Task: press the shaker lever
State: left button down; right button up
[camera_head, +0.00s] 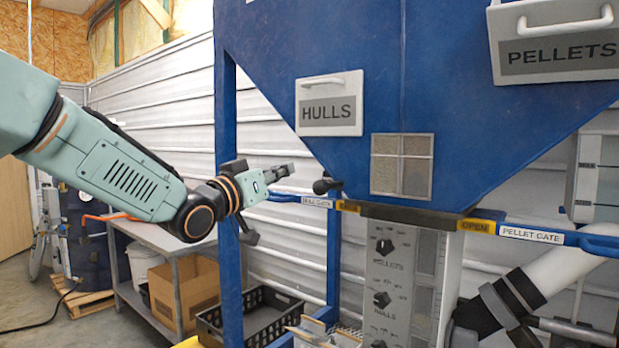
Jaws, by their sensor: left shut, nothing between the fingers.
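My left gripper (281,173) reaches in from the left at mid-height, in front of the blue hopper. It is shut and empty, pointing right. A short lever with a black knob (325,186) sticks out just right of and slightly below the fingertips. In the picture a small gap shows between them; the gap in depth is hard to judge. No label marks it as the shaker lever, but it looks the likeliest part. My right gripper is not in view.
The blue hopper (300,50) has HULLS (328,114) and PELLETS (560,52) panels. Blue gate bars, the hull gate (285,198) and pellet gate (597,243), flank its outlet. A dial panel (388,265) stands below. A blue post (228,280) stands behind my gripper. A bench (150,235) is at left.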

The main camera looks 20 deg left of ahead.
pick_arm(q)
notch_tip(320, 180, up, 2)
jog(key=p, duration=0.3)
send_over(314, 186)
jog(key=shift+r, duration=0.15)
notch_tip(314, 186, down, 3)
jog(key=shift+s+d+f+p, duration=0.1)
jog(key=shift+f+p, duration=0.1)
jog(key=shift+p, duration=0.1)
jog(key=shift+s+f, duration=0.25)
jog(key=shift+f, duration=0.15)
